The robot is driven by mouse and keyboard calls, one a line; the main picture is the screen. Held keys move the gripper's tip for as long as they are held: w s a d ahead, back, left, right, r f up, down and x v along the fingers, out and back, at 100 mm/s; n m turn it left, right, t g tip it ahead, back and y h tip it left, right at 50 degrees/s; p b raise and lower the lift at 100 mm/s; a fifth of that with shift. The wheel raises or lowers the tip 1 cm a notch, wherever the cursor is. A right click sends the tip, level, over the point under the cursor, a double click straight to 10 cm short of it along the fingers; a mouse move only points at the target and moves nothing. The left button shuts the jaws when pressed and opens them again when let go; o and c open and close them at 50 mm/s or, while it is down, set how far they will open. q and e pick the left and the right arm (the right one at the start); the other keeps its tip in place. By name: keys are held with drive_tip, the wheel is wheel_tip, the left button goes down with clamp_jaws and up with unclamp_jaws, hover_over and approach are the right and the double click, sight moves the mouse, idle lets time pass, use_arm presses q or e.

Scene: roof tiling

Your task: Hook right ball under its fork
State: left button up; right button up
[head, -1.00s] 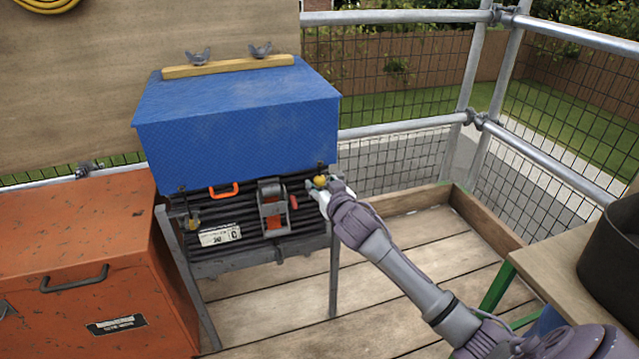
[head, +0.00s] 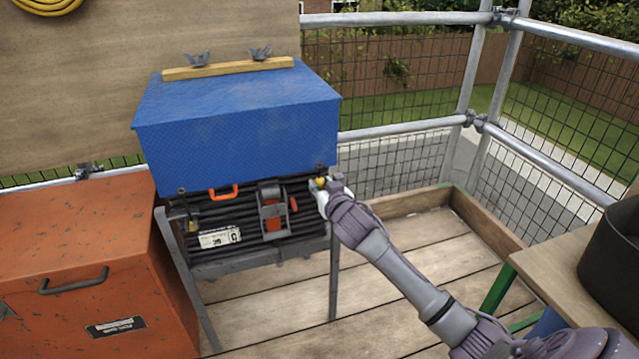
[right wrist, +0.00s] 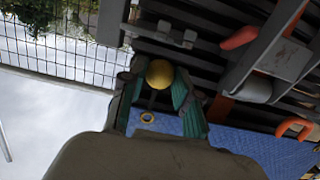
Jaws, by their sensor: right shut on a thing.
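The right ball (head: 320,183) is small and yellow, at the lower right corner of the blue cover (head: 236,150). My right gripper (head: 319,186) is shut on it; in the right wrist view the ball (right wrist: 159,74) sits between the teal fingers (right wrist: 157,92). A dark cord shows below the ball, towards a yellow eyelet (right wrist: 147,117) in the cover. A grey metal fork (right wrist: 160,35) is on the frame just beyond the ball, with a small gap in the picture. In the head view the fork is hard to make out. My left gripper is out of view.
Another yellow ball (head: 192,225) hangs at the cover's lower left. A ratchet buckle (head: 272,210) and an orange handle (head: 222,192) are on the dark stack's front. An orange chest (head: 90,270) stands left, a mesh guardrail (head: 395,90) behind. Plank floor is clear in front.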

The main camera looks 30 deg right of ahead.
drive_tip(key=shift+s+a, duration=0.1)
drive_tip(key=shift+s, duration=0.35)
drive_tip(key=shift+s+a+f+p, duration=0.1)
drive_tip(key=shift+s+p, duration=0.2)
drive_tip(key=shift+s, duration=0.15)
drive_tip(key=shift+s+a+f+p, duration=0.1)
drive_tip(key=shift+s+p, duration=0.2)
drive_tip(key=shift+s, duration=0.15)
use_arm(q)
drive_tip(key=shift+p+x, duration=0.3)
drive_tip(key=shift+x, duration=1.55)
use_arm(e)
drive_tip(key=shift+s+a+f, duration=0.1)
drive_tip(key=shift+s+a, duration=0.15)
drive_tip(key=shift+s, duration=0.65)
use_arm(q)
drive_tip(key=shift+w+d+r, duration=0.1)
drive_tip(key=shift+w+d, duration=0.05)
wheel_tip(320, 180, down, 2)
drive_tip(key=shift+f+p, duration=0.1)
drive_tip(key=shift+p, duration=0.2)
